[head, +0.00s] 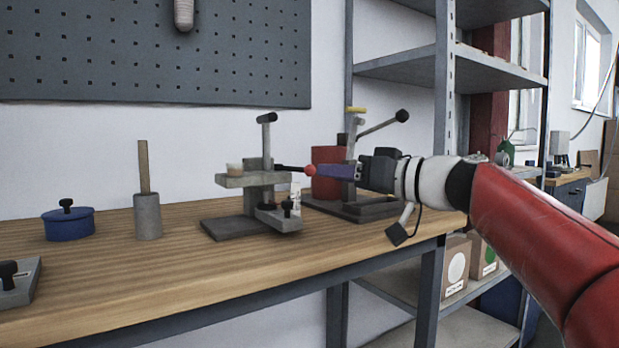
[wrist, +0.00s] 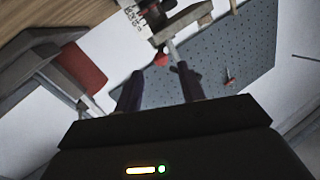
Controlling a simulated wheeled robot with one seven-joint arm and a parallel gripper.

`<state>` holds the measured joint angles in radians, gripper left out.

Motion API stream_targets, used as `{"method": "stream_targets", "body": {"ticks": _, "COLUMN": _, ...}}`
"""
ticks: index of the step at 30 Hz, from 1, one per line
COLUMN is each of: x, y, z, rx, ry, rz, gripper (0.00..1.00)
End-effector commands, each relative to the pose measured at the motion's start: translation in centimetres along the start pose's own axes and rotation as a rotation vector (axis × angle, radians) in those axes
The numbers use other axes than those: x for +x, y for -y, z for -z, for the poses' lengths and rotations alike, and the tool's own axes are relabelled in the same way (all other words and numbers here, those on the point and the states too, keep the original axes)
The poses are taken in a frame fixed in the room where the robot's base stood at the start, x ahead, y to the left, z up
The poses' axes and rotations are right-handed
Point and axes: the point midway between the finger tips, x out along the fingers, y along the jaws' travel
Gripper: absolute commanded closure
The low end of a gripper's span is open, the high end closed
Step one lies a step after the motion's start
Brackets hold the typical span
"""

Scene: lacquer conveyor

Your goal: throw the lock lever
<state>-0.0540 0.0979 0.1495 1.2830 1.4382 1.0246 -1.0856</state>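The lock lever seems to be the thin dark rod with a red ball knob (head: 310,170) on the grey clamp fixture (head: 232,226) on the bench. The rod reaches right from the fixture's post. My gripper (head: 320,171), with purple fingers, comes from the right and its tips are at the knob. In the wrist view my gripper (wrist: 160,76) is open, with the fingers apart. The red knob (wrist: 161,60) shows between and slightly beyond the fingertips. I cannot tell whether a finger touches it.
A second fixture (head: 372,210) with a red block (head: 327,170) and a black-knobbed lever (head: 385,124) stands close behind my gripper. A blue lidded pot (head: 68,225) and a grey cylinder with a wooden stick (head: 147,215) stand left.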

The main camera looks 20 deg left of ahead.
Motion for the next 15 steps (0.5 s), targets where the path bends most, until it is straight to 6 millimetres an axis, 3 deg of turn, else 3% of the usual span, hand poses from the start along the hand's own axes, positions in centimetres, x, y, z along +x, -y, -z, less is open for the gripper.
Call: {"method": "stream_targets", "body": {"ticks": 15, "x": 7.0, "y": 0.1, "z": 0.2, "rx": 0.001, "ry": 0.0, "rz": 0.002, "gripper": 0.6}}
